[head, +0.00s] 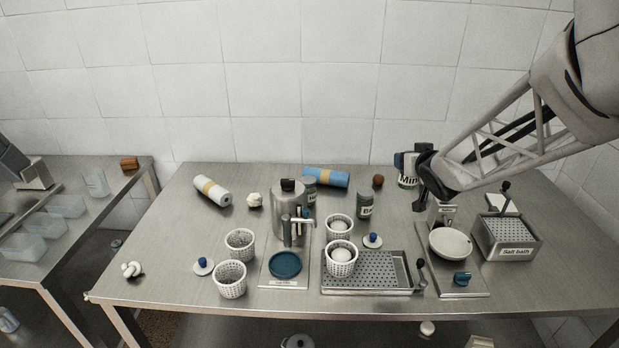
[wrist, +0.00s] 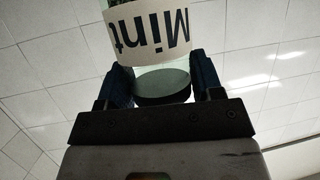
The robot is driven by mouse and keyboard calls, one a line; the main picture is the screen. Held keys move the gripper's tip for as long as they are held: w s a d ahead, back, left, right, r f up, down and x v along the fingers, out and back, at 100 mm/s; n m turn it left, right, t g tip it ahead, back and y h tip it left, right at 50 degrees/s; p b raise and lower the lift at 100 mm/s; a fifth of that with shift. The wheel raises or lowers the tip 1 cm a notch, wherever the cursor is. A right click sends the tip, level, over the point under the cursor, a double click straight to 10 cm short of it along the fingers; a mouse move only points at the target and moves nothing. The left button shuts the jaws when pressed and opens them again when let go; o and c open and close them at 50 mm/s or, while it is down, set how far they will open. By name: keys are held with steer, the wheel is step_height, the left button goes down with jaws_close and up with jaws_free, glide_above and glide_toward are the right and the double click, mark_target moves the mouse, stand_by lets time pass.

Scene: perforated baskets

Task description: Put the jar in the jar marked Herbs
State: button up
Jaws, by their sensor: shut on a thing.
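My gripper (wrist: 163,88) is shut on a jar with a white label reading "Mint" (wrist: 150,35). Its grey-green round end sits between the blue finger pads in the wrist view. In the head view the Mint jar (head: 407,180) looks upright and held above the back right of the table, partly hidden by my gripper. A green jar (head: 364,206) with a partly readable label starting with "B" stands at mid-table. Another green jar (head: 310,188) stands behind the metal pot, its label mostly hidden. I can read no "Herbs" marking in either view.
The metal pot (head: 288,212) stands at the centre, behind a blue disc (head: 285,264). Several white perforated baskets (head: 230,280) stand around it. A perforated tray (head: 385,284), white bowl (head: 450,255) and "Salt bath" box (head: 512,252) are at right.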

step_height(320, 180, up, 7)
steer(key=shift+w+f, duration=0.1)
steer(key=shift+f, duration=0.05)
steer(key=w+a+n+g+y, duration=0.3)
steer(key=w+a+n+y, duration=0.35)
steer(key=a, duration=0.75)
steer(key=w+a+n+g+y, duration=0.3)
steer(key=w+a, duration=0.6)
steer(key=a, duration=0.4)
steer(key=shift+h, duration=0.25)
steer(key=shift+w+f, duration=0.1)
steer(key=shift+f, duration=2.6)
step_height(320, 180, down, 6)
steer(key=shift+f, duration=0.15)
steer(key=shift+f, duration=1.85)
